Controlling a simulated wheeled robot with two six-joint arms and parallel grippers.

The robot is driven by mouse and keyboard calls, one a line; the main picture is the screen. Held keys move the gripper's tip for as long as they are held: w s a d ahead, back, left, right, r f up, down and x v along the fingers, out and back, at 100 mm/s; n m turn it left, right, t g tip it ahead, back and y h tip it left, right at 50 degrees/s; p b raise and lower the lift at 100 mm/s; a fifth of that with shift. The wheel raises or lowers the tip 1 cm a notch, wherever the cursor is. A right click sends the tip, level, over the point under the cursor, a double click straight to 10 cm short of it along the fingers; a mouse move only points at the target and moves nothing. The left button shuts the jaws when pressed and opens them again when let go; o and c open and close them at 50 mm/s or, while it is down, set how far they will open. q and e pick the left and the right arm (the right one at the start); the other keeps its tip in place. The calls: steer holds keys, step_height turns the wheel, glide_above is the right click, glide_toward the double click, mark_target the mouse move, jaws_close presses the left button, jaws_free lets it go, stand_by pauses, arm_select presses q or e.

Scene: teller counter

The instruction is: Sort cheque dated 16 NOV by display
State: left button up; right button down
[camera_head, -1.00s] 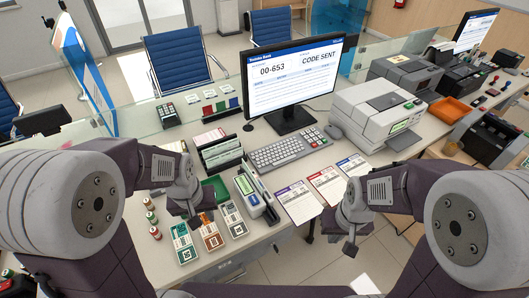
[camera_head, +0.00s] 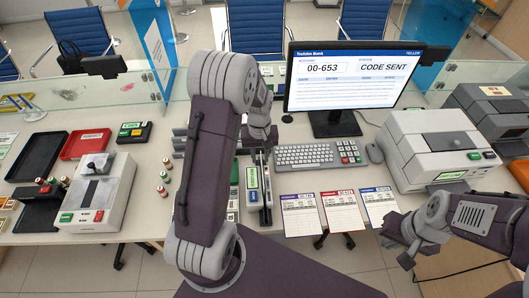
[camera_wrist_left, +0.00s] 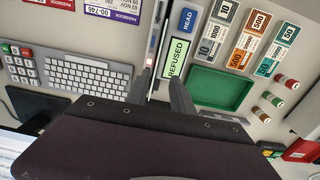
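The cheque reader (camera_head: 267,205) stands left of the keyboard, a narrow upright device with a slot. In the left wrist view its blue button reads READ and its green display (camera_wrist_left: 175,58) reads REFUSED. My left gripper (camera_wrist_left: 164,80) is above the reader, its two dark fingers apart, close to the slot and display. A thin pale edge shows along the slot; I cannot tell whether it is a cheque. No cheque dated 16 NOV is readable. My right gripper (camera_head: 407,258) hangs at the counter's front right, apart from everything; its fingers are too small to judge.
A monitor (camera_head: 352,80) reads 00-653, CODE SENT. Three passbook sheets (camera_head: 340,210) lie before the keyboard (camera_head: 304,155). A printer (camera_head: 435,150) stands right. Black tray (camera_head: 38,155), red tray (camera_head: 85,145) and grey machine (camera_head: 97,195) are left. A green tray (camera_wrist_left: 218,88) lies beside the reader.

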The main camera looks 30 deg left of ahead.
arm_select(q)
steer(key=f, duration=0.6)
steer(key=f+p, duration=0.1)
steer(key=f, duration=0.2)
steer(key=shift+w+d, duration=0.15)
steer(key=shift+d, duration=0.1)
steer(key=shift+w+d, duration=0.1)
arm_select(e)
steer(key=shift+w+d+r, duration=0.2)
steer(key=shift+w+d, duration=0.1)
steer(key=shift+d, duration=0.1)
arm_select(q)
jaws_close()
arm_select(e)
steer(key=shift+a, duration=0.1)
